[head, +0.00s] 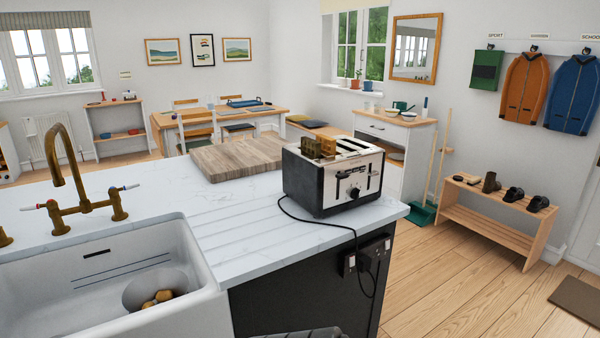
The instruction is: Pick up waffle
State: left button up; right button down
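Brown, grid-patterned slices that look like waffle (318,148) stick up out of the slots of a black and silver toaster (335,184). The toaster stands near the right end of the white worktop. The slices sit at the left part of its top, upright, with their lower parts hidden inside. The slots on the right look empty. Neither of my grippers shows in the head view.
A wooden board (238,157) lies left of the toaster. A white sink (195,315) with a brass tap (84,203) holds a bowl (143,287) with brownish pieces. The toaster's cord hangs over the front edge to a socket (366,256). Worktop between sink and toaster is clear.

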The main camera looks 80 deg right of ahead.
aim_at(311, 146)
jog(key=z, duration=2.9)
jog(key=i+l+u, duration=0.15)
jog(key=u, duration=0.2)
jog(key=i+l+u, duration=0.15)
jog(key=u, duration=0.25)
jog(key=l, duration=0.1)
